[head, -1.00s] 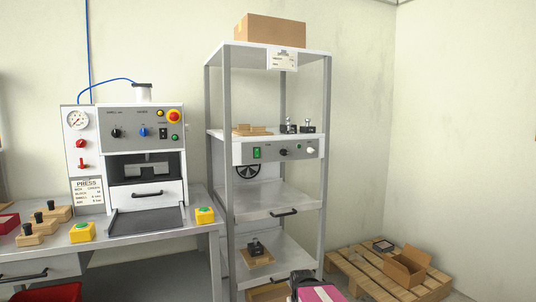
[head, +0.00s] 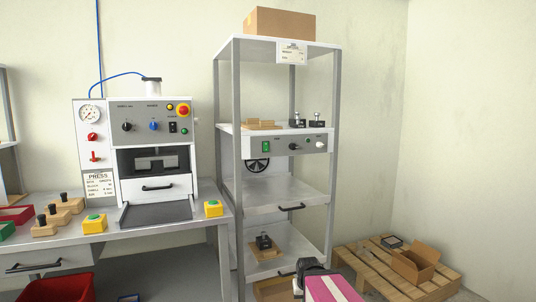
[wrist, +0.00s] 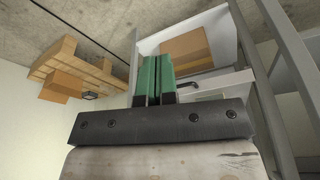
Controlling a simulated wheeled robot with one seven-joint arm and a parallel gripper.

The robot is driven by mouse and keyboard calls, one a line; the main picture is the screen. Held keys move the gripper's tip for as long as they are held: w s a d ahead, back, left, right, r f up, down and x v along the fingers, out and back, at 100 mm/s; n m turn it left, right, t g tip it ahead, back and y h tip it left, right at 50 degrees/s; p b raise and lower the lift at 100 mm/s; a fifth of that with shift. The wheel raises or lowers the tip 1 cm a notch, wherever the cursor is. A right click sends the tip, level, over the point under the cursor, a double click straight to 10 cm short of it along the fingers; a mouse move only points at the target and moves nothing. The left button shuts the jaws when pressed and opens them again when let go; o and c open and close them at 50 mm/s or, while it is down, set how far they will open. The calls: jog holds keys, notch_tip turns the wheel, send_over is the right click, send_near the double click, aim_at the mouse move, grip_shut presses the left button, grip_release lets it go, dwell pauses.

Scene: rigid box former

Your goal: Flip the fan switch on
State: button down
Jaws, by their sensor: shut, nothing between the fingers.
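A grey control panel (head: 286,146) is fixed under the middle shelf of the tall rack. A round dark fan (head: 258,166) sits behind and below the panel. Whether the switch is on or off is too small to tell. My gripper shows in the wrist view (wrist: 156,60) with its green fingers shut and empty. In the head view my arm is low, in front of the rack's foot, well below the panel.
The rack (head: 331,190) has metal posts and pull-out shelves with handles. Left of it stands a press (head: 104,150) on a bench, with another black switch and knobs. A wooden pallet (head: 440,283) with an open carton (head: 414,264) lies on the floor at right.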

jog(key=w+a+r+t, duration=0.2)
jog(key=w+r+t, duration=1)
jog(key=w+r, duration=0.65)
jog(key=a+r+n+t+y, duration=0.1)
jog(key=a+r+t+y, duration=0.1)
jog(key=r, duration=0.6)
jog(key=s+a+r+n+t+y, duration=0.1)
jog(key=a+r+t+y, duration=0.1)
jog(key=r, duration=0.7)
jog(key=s+a+r+n+t+y, duration=0.1)
jog(key=r+t+y, duration=0.3)
jog(key=r, duration=0.5)
jog(key=shift+s+a+r+n+t, duration=0.15)
jog(key=shift+a+r+n+t, duration=0.2)
jog(key=shift+a+t, duration=0.45)
jog(key=shift+f, duration=0.1)
send_near(266, 148)
notch_tip(266, 148, up, 4)
jog(key=w, duration=0.2)
jog(key=w+a, duration=0.1)
jog(key=w, duration=0.1)
jog(key=shift+w+a, duration=0.15)
jog(key=shift+w, duration=0.1)
jog(key=shift+w+a, duration=0.1)
jog(key=shift+w, duration=0.1)
